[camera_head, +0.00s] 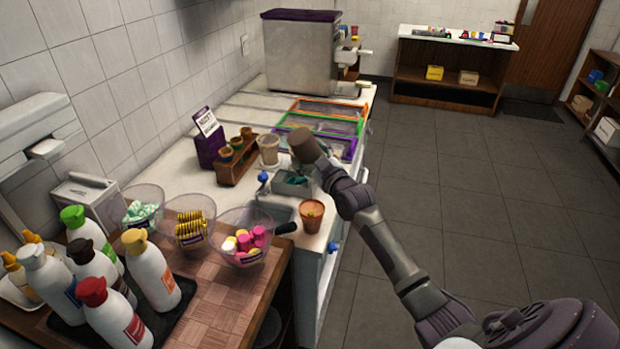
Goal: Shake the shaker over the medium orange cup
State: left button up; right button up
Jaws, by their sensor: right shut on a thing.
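My right gripper (325,168) reaches in from the lower right over the counter. It is shut on the shaker (302,144), a dark brown cylinder that looks tilted with its end toward the upper left. The orange cup (312,217) stands upright at the counter's front edge, below and apart from the shaker in the picture. The cup's inside looks brownish; its contents are too small to tell. The fingers are mostly hidden by the wrist and the shaker. My left gripper does not show.
Clear bowls of toppings (188,222) and several sauce bottles (150,270) crowd the left. A wooden rack (236,163) of small cups and a pale container (269,150) stand behind. A black handle (286,228) juts near the orange cup. Coloured-rim bins (330,112) lie beyond.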

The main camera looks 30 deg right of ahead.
aim_at(310, 178)
jog(key=shift+r, duration=0.1)
notch_tip(310, 178, down, 8)
jog(key=b, duration=0.6)
jog(key=shift+f, duration=0.2)
jog(key=shift+r, duration=0.2)
dwell(0.4)
